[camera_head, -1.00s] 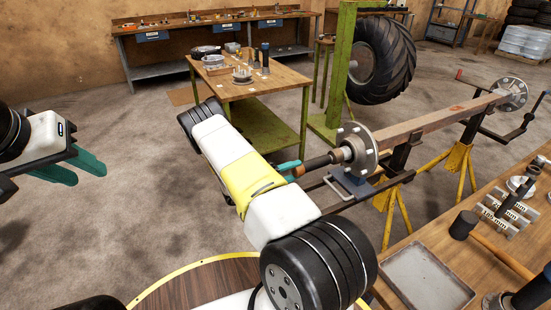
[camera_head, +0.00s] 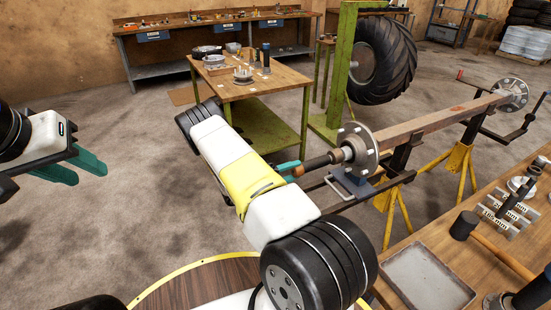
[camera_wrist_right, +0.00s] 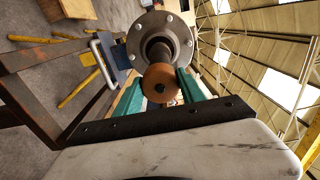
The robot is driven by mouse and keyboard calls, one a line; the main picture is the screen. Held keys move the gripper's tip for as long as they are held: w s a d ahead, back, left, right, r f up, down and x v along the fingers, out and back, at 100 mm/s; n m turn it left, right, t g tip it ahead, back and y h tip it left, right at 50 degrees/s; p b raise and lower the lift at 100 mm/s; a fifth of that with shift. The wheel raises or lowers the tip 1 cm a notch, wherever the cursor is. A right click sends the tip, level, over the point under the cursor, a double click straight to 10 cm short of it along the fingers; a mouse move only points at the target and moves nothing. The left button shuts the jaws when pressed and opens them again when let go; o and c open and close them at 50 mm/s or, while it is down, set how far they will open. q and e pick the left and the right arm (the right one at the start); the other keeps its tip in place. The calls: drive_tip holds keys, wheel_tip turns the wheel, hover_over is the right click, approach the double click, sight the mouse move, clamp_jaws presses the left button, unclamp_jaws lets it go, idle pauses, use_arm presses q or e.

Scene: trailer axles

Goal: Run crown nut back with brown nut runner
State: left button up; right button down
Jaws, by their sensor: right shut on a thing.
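The brown nut runner (camera_head: 298,171) is held in my right gripper (camera_head: 287,168); its brown end lies between the teal fingers. In the right wrist view the brown nut runner (camera_wrist_right: 163,84) sits between the fingers of my right gripper (camera_wrist_right: 172,86), its dark shaft pointing at the hub. The runner's far end meets the centre of the grey hub flange (camera_head: 358,151) on the axle; the flange also shows in the right wrist view (camera_wrist_right: 178,30). The crown nut is hidden there. My left gripper (camera_head: 88,168) is at the left over the floor, its teal fingers apart and empty.
The axle beam (camera_head: 430,126) rests on yellow stands (camera_head: 459,167). A workbench (camera_head: 500,236) at the right carries a mallet (camera_head: 465,225), a grey tray (camera_head: 427,279) and metal parts. A wooden table (camera_head: 246,85) and a large tyre (camera_head: 384,60) stand behind. Floor at the left is clear.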

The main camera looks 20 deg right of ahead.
drive_tip(key=shift+s+a+r, duration=0.15)
drive_tip(key=shift+a+r, duration=0.05)
drive_tip(key=shift+a, duration=0.15)
idle(1.5)
drive_tip(key=shift+a, duration=0.25)
drive_tip(key=shift+s+a+f, duration=0.1)
drive_tip(key=shift+a+f, duration=0.05)
drive_tip(key=shift+a, duration=2.2)
